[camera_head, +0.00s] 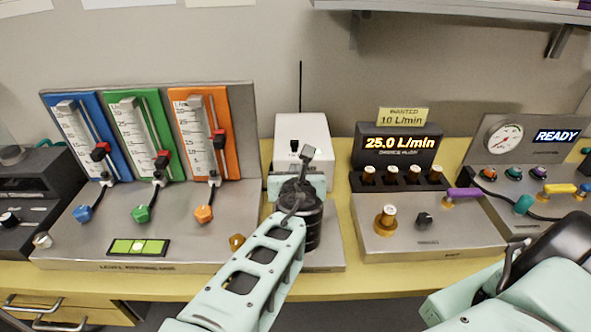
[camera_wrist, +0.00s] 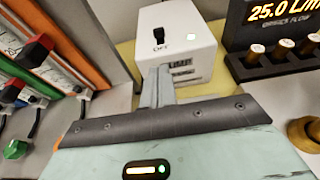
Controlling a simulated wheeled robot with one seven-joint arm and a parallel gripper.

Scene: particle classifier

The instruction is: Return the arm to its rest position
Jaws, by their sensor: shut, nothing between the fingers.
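My gripper (camera_wrist: 160,85) is shut and empty. In the wrist view its grey fingers meet in front of the white pump box (camera_wrist: 176,45), whose black switch (camera_wrist: 158,37) has the word OFF below it. I cannot tell whether the fingertips touch the box. In the head view my arm reaches up from the bottom middle over the bench, its wrist in front of the pump box (camera_head: 303,130).
Left stands a panel with blue (camera_head: 82,135), green (camera_head: 134,135) and orange (camera_head: 207,130) flow meters and coloured knobs. Right of my wrist is a display (camera_head: 398,143) reading 25.0 L/min, under a WANTED 10 L/min note (camera_head: 403,116). A shelf (camera_head: 455,10) overhangs the upper right.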

